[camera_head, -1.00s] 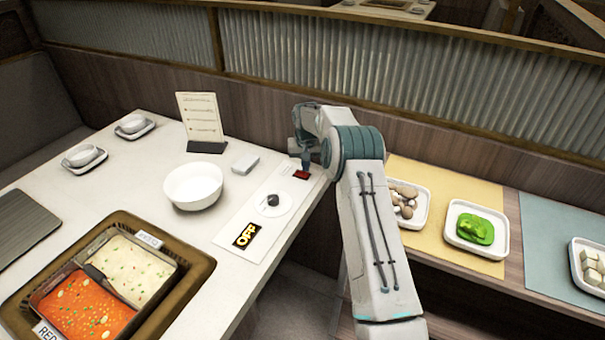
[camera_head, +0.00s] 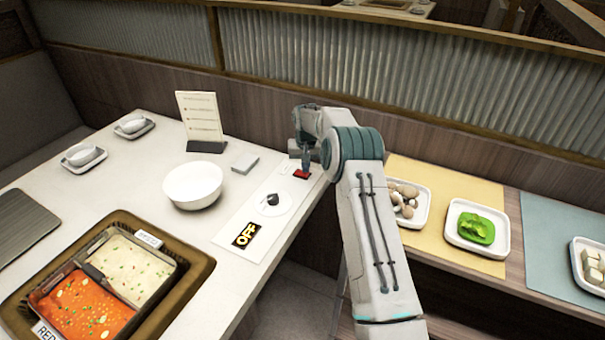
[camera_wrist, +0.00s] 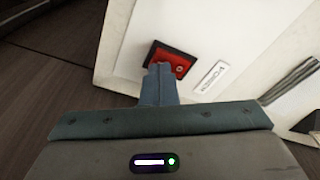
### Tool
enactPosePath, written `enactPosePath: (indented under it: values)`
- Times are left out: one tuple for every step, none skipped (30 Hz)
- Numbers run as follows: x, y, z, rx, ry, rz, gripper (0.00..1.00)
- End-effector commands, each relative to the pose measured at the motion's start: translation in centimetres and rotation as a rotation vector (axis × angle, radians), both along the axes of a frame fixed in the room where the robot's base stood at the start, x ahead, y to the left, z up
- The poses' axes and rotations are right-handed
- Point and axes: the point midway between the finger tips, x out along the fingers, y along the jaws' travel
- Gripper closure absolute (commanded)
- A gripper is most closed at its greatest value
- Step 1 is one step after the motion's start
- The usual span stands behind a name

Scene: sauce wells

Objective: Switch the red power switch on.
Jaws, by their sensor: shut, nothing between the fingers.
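The red power switch (camera_head: 301,174) sits at the far right end of a white control panel (camera_head: 226,228) on the table. It also shows in the wrist view (camera_wrist: 180,64), in a dark frame beside a "POWER" label (camera_wrist: 211,76). My gripper (camera_head: 305,168) is shut and empty, pointing down at the switch. In the wrist view its fingertips (camera_wrist: 160,68) overlap the left part of the switch; I cannot tell whether they touch it.
A dark knob (camera_head: 273,199) is on the panel. A white bowl (camera_head: 193,186), a small white box (camera_head: 245,163) and a menu stand (camera_head: 200,118) are nearby. A two-part pot (camera_head: 173,265) is at front left. Food trays (camera_head: 452,239) stand right of my arm.

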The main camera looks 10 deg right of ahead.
Motion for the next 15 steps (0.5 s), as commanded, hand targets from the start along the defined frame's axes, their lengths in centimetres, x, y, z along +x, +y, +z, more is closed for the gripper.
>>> enactPosePath:
  values:
    - [-0.01, 0.01, -0.15, 0.0, 0.0, 0.0, 1.0]
    - [-0.01, 0.01, -0.19, 0.0, 0.0, 0.0, 1.0]
    - [-0.01, 0.01, -0.25, 0.0, 0.0, 0.0, 1.0]
    - [-0.01, 0.01, -0.31, 0.0, 0.0, 0.0, 1.0]
    - [-0.01, 0.01, -0.35, 0.0, 0.0, 0.0, 1.0]
    - [-0.01, 0.01, -0.41, 0.0, 0.0, 0.0, 1.0]
    - [-0.01, 0.01, -0.46, 0.0, 0.001, 0.0, 1.0]
    - [-0.01, 0.01, -0.5, 0.0, 0.001, 0.0, 1.0]
    - [-0.02, 0.01, -0.56, 0.0, 0.0, 0.0, 1.0]
    - [-0.01, 0.01, -0.61, 0.0, 0.001, 0.0, 1.0]
    - [-0.01, 0.01, -0.65, 0.0, 0.001, 0.0, 1.0]
    - [-0.01, 0.01, -0.71, 0.0, 0.001, 0.0, 1.0]
    - [-0.02, 0.01, -0.75, 0.0, 0.0, 0.0, 1.0]
    - [-0.01, 0.02, -0.8, 0.0, 0.001, 0.0, 1.0]
    - [-0.01, 0.01, -0.86, 0.0, 0.0, 0.0, 1.0]
